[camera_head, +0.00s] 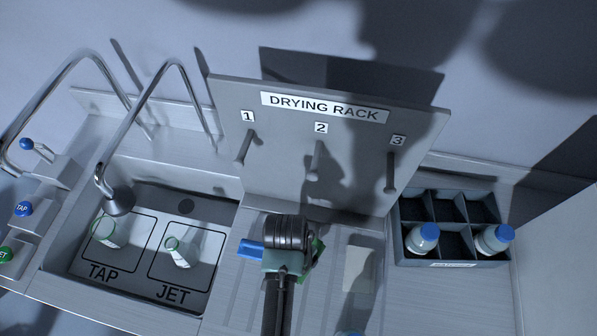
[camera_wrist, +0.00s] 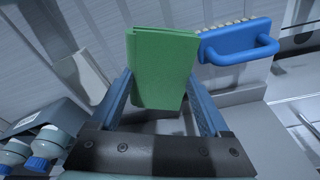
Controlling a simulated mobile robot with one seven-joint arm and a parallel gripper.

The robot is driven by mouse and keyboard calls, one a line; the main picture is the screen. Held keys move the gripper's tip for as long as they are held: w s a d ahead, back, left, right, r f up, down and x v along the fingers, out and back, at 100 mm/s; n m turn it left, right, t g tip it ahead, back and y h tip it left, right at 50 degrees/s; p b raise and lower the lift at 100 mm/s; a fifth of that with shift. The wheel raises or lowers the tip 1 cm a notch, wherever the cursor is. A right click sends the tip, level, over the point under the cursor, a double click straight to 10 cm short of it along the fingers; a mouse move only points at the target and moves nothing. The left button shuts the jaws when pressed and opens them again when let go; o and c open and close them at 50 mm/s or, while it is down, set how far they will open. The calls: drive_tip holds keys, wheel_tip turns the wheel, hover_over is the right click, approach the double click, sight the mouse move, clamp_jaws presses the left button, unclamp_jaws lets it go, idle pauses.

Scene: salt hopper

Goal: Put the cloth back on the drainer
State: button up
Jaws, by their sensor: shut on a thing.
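The green cloth (camera_wrist: 162,70) is folded into a flat block and stands between my gripper's (camera_wrist: 163,108) fingers in the wrist view. The gripper is shut on it. In the head view, my gripper (camera_head: 288,262) is over the ribbed drainer (camera_head: 328,290), in front of the drying rack, and mostly hides the cloth; a green edge (camera_head: 318,248) shows on its right. The drainer's grooves (camera_wrist: 60,25) also show behind the cloth in the wrist view. I cannot tell whether the cloth touches the drainer.
A blue-handled brush (camera_wrist: 238,42) lies beside the cloth. A pale flat piece (camera_head: 357,268) lies on the drainer to the right. A divided crate (camera_head: 452,258) with two blue-capped bottles stands further right. The drying rack board (camera_head: 330,150) has pegs. The sink (camera_head: 150,245) holds two vessels.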

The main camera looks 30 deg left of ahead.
drive_tip(key=shift+f, duration=2.5)
drive_tip(key=shift+f, duration=0.15)
drive_tip(key=o, duration=1.2)
drive_tip(key=shift+c, duration=0.2)
drive_tip(key=r, duration=0.4)
drive_tip(key=s+r, duration=0.1)
drive_tip(key=r, duration=0.7)
drive_tip(key=shift+s+a+r, duration=0.15)
drive_tip(key=shift+s, duration=0.2)
drive_tip(key=shift+s, duration=0.1)
